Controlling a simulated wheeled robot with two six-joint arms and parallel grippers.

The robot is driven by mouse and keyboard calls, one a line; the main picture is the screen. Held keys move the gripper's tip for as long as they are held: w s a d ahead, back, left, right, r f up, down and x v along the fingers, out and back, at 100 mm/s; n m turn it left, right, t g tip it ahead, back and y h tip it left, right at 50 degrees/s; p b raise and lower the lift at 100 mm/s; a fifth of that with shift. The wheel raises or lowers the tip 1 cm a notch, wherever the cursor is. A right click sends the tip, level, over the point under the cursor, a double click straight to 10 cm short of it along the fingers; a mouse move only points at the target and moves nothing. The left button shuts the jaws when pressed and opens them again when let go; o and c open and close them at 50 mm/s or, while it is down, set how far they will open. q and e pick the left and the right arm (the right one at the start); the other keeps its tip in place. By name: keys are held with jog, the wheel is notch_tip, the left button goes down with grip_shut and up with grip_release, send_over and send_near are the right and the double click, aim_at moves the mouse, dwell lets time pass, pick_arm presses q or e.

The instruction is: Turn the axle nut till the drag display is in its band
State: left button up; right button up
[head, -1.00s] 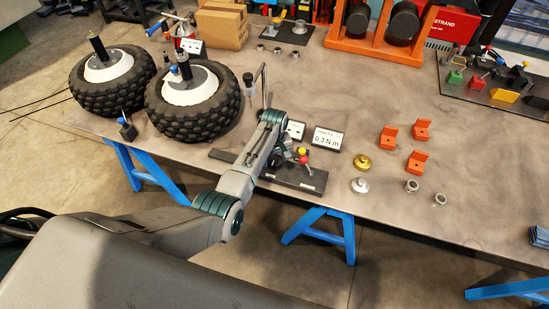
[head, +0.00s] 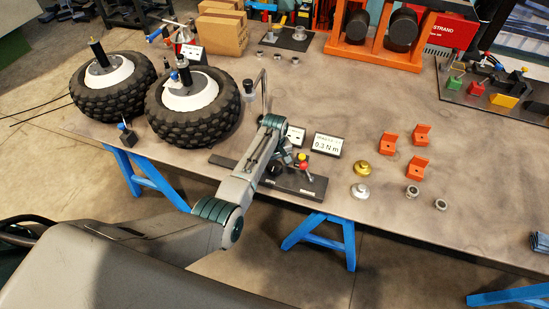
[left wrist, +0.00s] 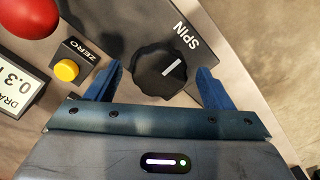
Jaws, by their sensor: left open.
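The drag display (head: 327,146) stands on the bench and reads 0.3 Nm. Its edge also shows in the left wrist view (left wrist: 14,85). My left gripper (left wrist: 159,70) is open, its blue fingers either side of a black knob (left wrist: 160,71) marked SPIN, with gaps visible beside it. In the head view my forearm hides much of this area. A yellow ZERO button (left wrist: 67,70) and a red ball (left wrist: 30,16) are left of the knob. Two wheels with white hubs, one at far left (head: 112,85) and one nearer (head: 193,107), stand on the bench; I cannot make out the axle nut.
A gold round part (head: 362,168) and a silver one (head: 360,191) lie right of the black base plate (head: 308,186). Orange brackets (head: 389,143) and metal rings (head: 440,204) lie further right. Cardboard boxes (head: 221,32) stand behind. The bench's middle is largely clear.

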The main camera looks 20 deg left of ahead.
aim_at(275, 165)
pick_arm(q)
notch_tip(275, 165, up, 10)
jog(key=b, duration=0.2)
jog(key=shift+r+b, duration=0.2)
jog(key=shift+b, duration=0.2)
